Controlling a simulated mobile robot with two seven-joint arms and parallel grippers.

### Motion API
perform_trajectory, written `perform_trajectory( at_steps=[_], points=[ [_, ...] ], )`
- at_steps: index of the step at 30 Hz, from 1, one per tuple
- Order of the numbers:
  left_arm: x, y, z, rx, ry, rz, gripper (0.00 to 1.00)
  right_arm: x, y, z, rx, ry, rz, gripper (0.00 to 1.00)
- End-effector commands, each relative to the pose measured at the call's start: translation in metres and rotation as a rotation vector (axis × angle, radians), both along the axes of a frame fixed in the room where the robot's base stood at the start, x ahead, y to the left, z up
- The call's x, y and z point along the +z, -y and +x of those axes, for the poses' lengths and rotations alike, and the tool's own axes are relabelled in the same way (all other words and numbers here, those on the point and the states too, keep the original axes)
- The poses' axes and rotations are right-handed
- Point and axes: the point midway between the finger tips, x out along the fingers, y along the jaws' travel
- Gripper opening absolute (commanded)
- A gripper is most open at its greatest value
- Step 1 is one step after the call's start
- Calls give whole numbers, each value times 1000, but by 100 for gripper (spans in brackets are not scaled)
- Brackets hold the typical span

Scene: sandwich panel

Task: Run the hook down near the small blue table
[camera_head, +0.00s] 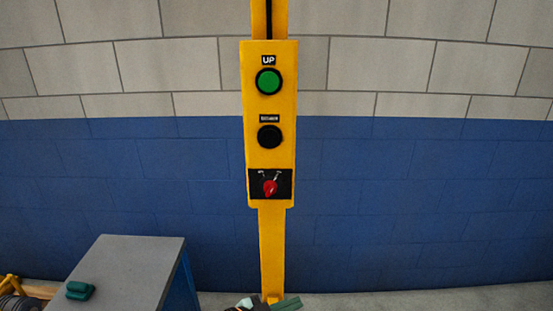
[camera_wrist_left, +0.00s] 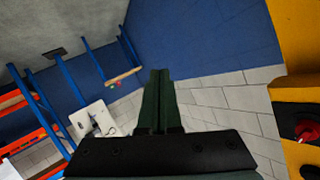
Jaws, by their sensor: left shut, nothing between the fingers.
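A yellow control panel (camera_head: 282,110) hangs upright in front of the wall. It has a green button (camera_head: 268,81) labelled UP, a black button (camera_head: 269,136) with a label too small to read, and a red knob (camera_head: 270,187) below. My left gripper (camera_head: 292,303) is at the bottom edge, well below the buttons. In the left wrist view its dark green fingers (camera_wrist_left: 158,100) are together and empty, with the panel (camera_wrist_left: 288,45) at the right. The small table (camera_head: 130,270) with a grey top and blue side stands at lower left. No hook can be made out.
A green object (camera_head: 80,290) lies on the table's left edge. Blue posts (camera_wrist_left: 40,110) with orange beams and white pieces (camera_wrist_left: 95,118) show at the left in the wrist view. The space right of the panel is clear up to the blue and white wall (camera_head: 430,200).

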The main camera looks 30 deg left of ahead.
Motion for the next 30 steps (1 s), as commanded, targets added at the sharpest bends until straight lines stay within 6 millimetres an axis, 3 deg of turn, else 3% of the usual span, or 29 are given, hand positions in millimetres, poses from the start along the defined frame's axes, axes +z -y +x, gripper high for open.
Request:
perform_trajectory(
  at_steps=[1,6,15,23,30],
  points=[
    [10,-6,13,-34,50,42,0,-11,-1,1,3,1,2,71],
    [55,-20,39,-126,181,160,0,-26,-4,2,9,2,5,71],
    [134,-47,61,-233,370,390,0,-53,-9,5,20,0,9,71],
    [200,-75,55,-257,492,603,0,-76,-14,7,29,1,14,71],
    [255,-104,30,-216,574,795,0,-97,-18,9,40,1,18,71]
  ],
)
